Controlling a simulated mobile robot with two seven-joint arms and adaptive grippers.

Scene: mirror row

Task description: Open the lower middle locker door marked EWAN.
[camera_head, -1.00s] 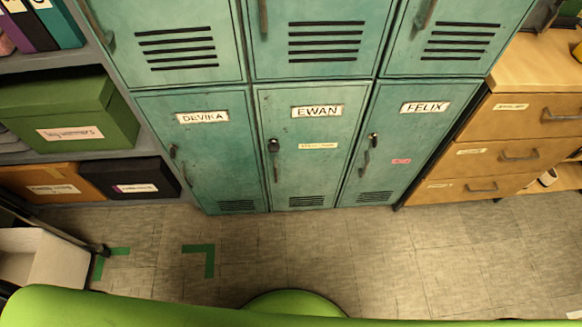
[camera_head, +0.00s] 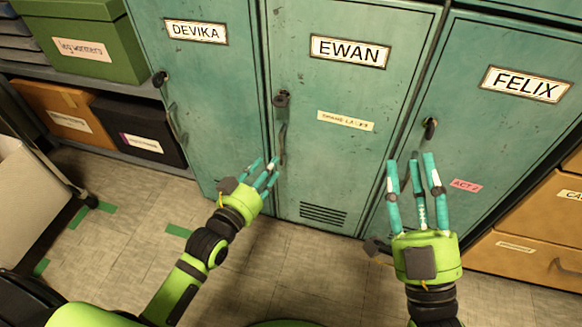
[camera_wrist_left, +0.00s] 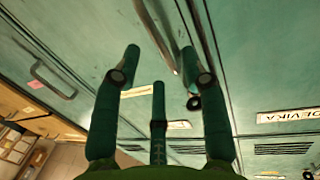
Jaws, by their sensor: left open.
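The teal EWAN door (camera_head: 355,165) is shut at the lower middle. Near its left edge are a dark lock knob (camera_head: 281,98) and, below it, a thin upright handle (camera_head: 282,142). My left gripper (camera_head: 265,166) is open at the handle's lower end. In the left wrist view, the handle (camera_wrist_left: 159,38) shows between the spread fingertips of the left gripper (camera_wrist_left: 160,53), with the knob (camera_wrist_left: 194,102) beyond. I cannot tell whether the fingers touch it. My right gripper (camera_head: 412,165) is open and empty in front of the FELIX door, partly hiding its handle.
The DEVIKA door (camera_head: 205,95) is shut at left, and the FELIX door (camera_head: 490,135) is shut at right. Shelves with a green box (camera_head: 85,45) stand at far left. Wooden drawers (camera_head: 530,250) stand at lower right. The floor before the lockers is clear.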

